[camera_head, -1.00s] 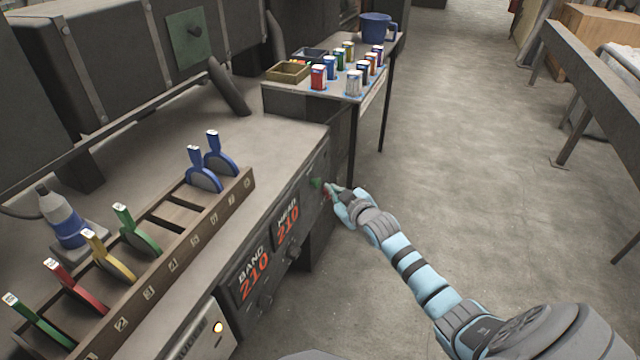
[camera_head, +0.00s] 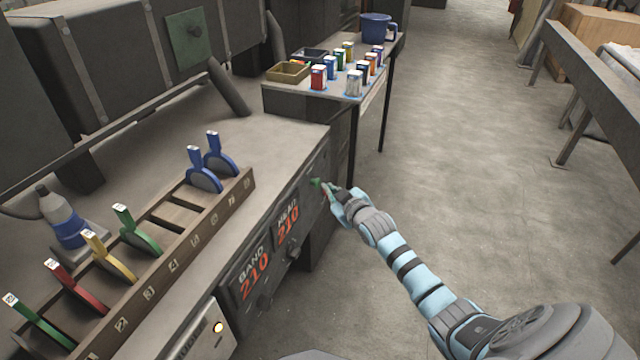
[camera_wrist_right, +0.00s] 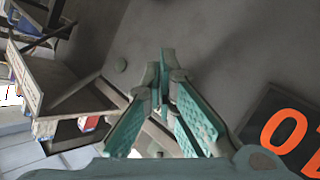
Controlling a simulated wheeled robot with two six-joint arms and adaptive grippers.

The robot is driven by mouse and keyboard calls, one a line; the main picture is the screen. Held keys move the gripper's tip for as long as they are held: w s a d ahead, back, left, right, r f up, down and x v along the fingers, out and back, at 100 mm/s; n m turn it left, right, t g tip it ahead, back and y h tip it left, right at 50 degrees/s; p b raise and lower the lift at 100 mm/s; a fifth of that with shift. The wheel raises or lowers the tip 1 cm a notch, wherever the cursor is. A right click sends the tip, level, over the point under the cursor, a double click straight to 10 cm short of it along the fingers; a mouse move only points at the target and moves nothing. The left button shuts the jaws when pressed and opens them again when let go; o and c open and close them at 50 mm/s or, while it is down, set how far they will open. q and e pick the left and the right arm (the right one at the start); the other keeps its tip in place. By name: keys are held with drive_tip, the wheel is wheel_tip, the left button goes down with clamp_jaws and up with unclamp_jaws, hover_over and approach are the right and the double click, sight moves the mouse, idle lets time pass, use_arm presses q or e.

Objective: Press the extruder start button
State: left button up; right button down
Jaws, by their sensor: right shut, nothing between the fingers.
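A small green button (camera_head: 315,183) is on the dark front panel of the machine, to the right of the HEAD 210 display (camera_head: 288,226). My right gripper (camera_head: 327,188) is shut and empty, with its fingertips right at the green button. I cannot tell whether they touch it. A bit of red shows beside the fingertips, partly hidden by them. My left gripper is not in view.
A rack of coloured levers (camera_head: 160,270) runs along the bench at left. A BAND 210 display (camera_head: 252,275) is below. A side table with small boxes, trays and a blue mug (camera_head: 376,27) stands behind.

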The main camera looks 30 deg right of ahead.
drive_tip(key=shift+w+a, duration=0.15)
drive_tip(key=shift+w, duration=0.05)
idle(0.6)
drive_tip(key=shift+w+a, duration=0.35)
drive_tip(key=shift+w, duration=0.1)
idle(0.7)
drive_tip(key=shift+s+d+r, duration=0.1)
drive_tip(key=shift+s+d+p, duration=0.5)
drive_tip(key=shift+s+d, duration=0.1)
drive_tip(key=shift+s, duration=0.25)
drive_tip(key=s+d+p, duration=0.1)
drive_tip(key=s, duration=0.1)
drive_tip(key=s+d+p, duration=0.1)
drive_tip(key=s+d, duration=0.1)
drive_tip(key=shift+s, duration=0.1)
